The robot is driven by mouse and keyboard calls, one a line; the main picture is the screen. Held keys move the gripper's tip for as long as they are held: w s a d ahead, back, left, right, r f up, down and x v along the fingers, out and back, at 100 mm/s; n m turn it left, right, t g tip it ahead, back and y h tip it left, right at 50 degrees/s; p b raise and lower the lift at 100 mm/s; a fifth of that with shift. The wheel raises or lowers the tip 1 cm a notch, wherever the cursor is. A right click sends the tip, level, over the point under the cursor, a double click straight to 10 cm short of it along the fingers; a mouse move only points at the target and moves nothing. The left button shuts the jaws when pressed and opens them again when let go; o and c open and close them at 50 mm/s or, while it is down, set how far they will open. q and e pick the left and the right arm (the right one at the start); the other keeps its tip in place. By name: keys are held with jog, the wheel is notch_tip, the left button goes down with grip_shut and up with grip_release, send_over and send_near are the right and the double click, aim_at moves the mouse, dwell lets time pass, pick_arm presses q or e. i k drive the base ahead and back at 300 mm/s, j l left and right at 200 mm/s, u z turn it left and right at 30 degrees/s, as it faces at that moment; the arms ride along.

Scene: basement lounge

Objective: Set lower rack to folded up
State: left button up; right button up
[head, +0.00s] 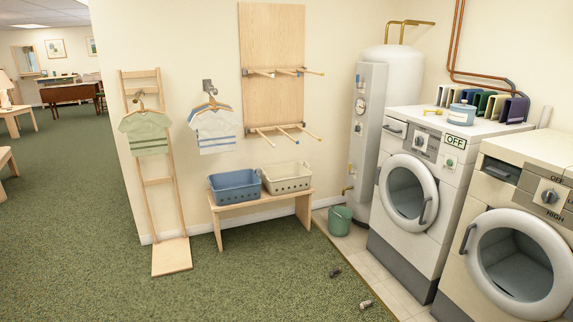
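A pale wooden panel (273,40) is fixed to the wall and carries two peg racks, one above the other. The lower rack (276,128) is at the panel's bottom edge. Its rail runs across the panel, and its thin rods point outward into the room, so it stands folded out. One of its rods looks blue. The upper rack (277,71) also has its rods pointing outward. Neither of my grippers shows in the head view.
A bench (221,218) with a blue basket (235,188) and a cream basket (287,180) stands below the panel. A green bucket (339,222), water heater (368,120) and washers (408,190) are at right. Small unclear items lie on the floor. Carpet in front is mostly clear.

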aim_at(286, 134)
jog(key=i+u, duration=0.4)
jog(key=i, duration=1.6)
jog(key=j, duration=0.1)
